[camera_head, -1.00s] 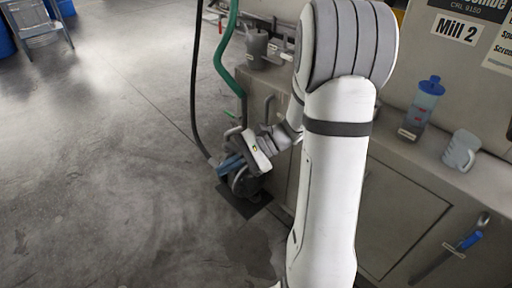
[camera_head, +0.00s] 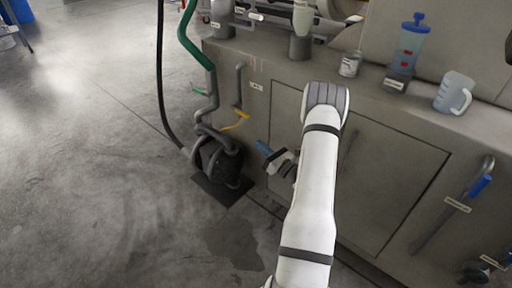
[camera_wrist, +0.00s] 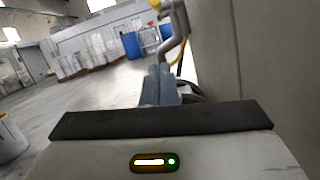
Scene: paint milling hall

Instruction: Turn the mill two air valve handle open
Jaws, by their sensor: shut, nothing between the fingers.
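A yellow valve handle (camera_head: 237,122) is on grey piping at the left end of the grey mill cabinet. A smaller green handle (camera_head: 199,91) is on the pipe to its left. I cannot read the small label (camera_head: 256,86) above, so I cannot tell which handle is the air valve. My gripper (camera_head: 264,148) is shut and empty, with its blue fingers below and right of the yellow handle, apart from it. In the wrist view, my gripper's fingers (camera_wrist: 158,85) are together, and yellow parts (camera_wrist: 181,58) show by a grey pipe just beyond them.
A dark pump (camera_head: 218,160) with hoses stands on a floor mat below the valves. A blue-gripped lever (camera_head: 480,186) is on the cabinet front at right. A blue-topped bottle (camera_head: 411,42) and a jug (camera_head: 455,93) stand on the ledge.

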